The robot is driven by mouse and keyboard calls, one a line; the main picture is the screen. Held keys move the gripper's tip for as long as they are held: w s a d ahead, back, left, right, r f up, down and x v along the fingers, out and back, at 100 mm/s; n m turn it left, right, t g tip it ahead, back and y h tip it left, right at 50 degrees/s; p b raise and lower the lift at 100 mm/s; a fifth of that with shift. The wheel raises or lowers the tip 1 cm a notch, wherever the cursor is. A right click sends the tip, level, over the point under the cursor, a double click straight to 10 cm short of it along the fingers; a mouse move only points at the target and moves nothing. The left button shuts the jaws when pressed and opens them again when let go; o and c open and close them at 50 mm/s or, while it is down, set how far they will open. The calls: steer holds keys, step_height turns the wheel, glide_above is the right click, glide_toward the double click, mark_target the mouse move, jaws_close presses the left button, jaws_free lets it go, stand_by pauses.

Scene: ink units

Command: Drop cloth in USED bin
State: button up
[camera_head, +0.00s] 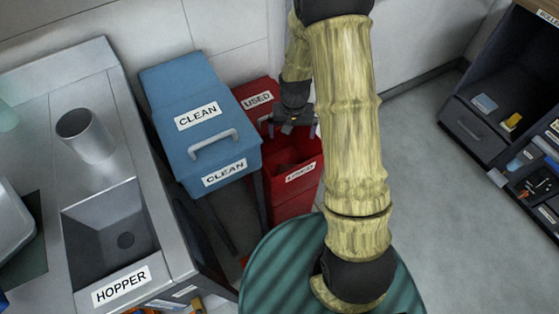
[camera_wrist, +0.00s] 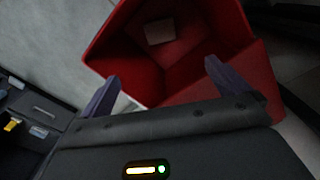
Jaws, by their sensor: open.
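The red USED bin (camera_head: 295,204) stands on the floor right of the blue CLEAN bin, with its USED lid (camera_head: 250,88) raised at the back. My gripper (camera_head: 288,128) is over the bin's opening. In the wrist view the fingers are spread apart and nothing shows between them (camera_wrist: 164,86); the red bin (camera_wrist: 110,45) lies open beyond them. A small pale patch (camera_wrist: 160,31) shows inside the bin; I cannot tell whether it is a cloth or a label. No cloth can be made out for certain in either view.
The blue CLEAN bin (camera_head: 165,85) is close on the left, its lid shut. A grey counter with a HOPPER sink (camera_head: 108,235) and a metal cup (camera_head: 85,135) is further left. A dark shelf unit (camera_head: 475,130) stands at the right. Open floor (camera_head: 425,150) lies between.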

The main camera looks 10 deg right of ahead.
step_height(320, 180, up, 14)
steer(key=p, duration=0.3)
steer(key=shift+r, duration=0.25)
steer(key=shift+s, duration=0.1)
stand_by(0.5)
steer(key=s+r+n+t, duration=0.2)
steer(key=s+r+t, duration=0.15)
steer(key=s, duration=1.15)
step_height(320, 180, up, 22)
steer(key=p, duration=2.1)
steer(key=shift+w+r+g+p, duration=0.2)
steer(key=shift+w+g+p, duration=0.2)
steer(key=shift+g, duration=0.05)
